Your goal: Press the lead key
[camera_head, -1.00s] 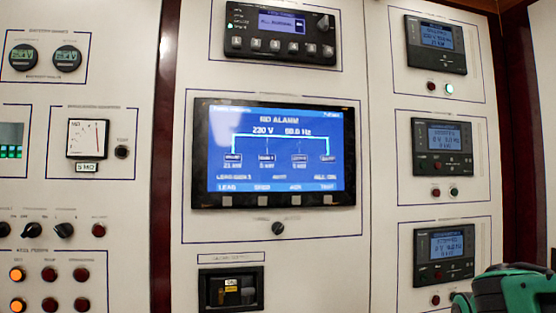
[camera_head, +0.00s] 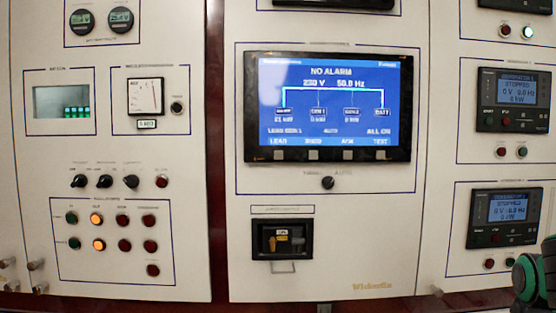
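The lead key (camera_head: 279,155) is a small pale square key on the lower bezel of the black display panel (camera_head: 250,110). It sits at the left end of a row of similar keys, under the blue screen's word LEAD. The screen (camera_head: 330,90) reads NO ALARM, 230 V and 50.0 Hz, with a line that seems to say LEAD GEN 1. My gripper is out of view. Only a green and black part of my arm (camera_head: 535,275) shows at the lower right edge, well apart from the key.
Beside the lead key are the keys under SHED (camera_head: 313,155), ACK (camera_head: 347,155) and TEST (camera_head: 381,155). A black knob (camera_head: 328,183) sits below the panel, above a dark recessed box (camera_head: 282,239). Lit amber buttons (camera_head: 97,219) are at left; generator controllers (camera_head: 513,100) are at right.

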